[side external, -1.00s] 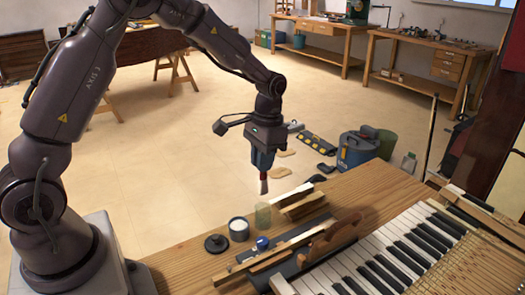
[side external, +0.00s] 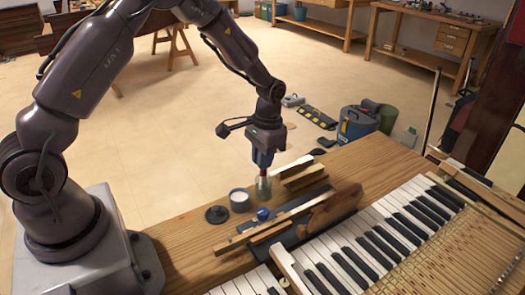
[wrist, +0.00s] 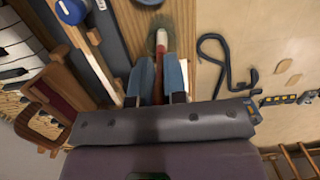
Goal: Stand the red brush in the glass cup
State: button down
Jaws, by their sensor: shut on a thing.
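My gripper (side external: 263,163) is shut on the red brush (side external: 262,174) and points straight down above the workbench's near-left part. The brush hangs upright with its bristle end down. The small greenish glass cup (side external: 263,189) stands on the bench directly under my gripper. The brush's lower end overlaps the cup in the side view; I cannot tell surely how deep inside it is. In the wrist view the red brush (wrist: 161,38) extends out between the fingers, and its bristle end lies over the faint cup area.
A white-filled jar (side external: 239,201) and a dark round lid (side external: 216,214) stand left of the cup. A blue knob-like item (side external: 262,214) and wooden strips lie in front, near the piano keys (side external: 370,247).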

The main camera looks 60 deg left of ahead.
jog(key=shift+f, duration=0.25)
jog(key=c, duration=1.1)
grip_release()
notch_tip(320, 180, up, 13)
jog(key=w, duration=0.1)
jog(key=shift+w, duration=0.3)
jog(key=shift+f, duration=0.1)
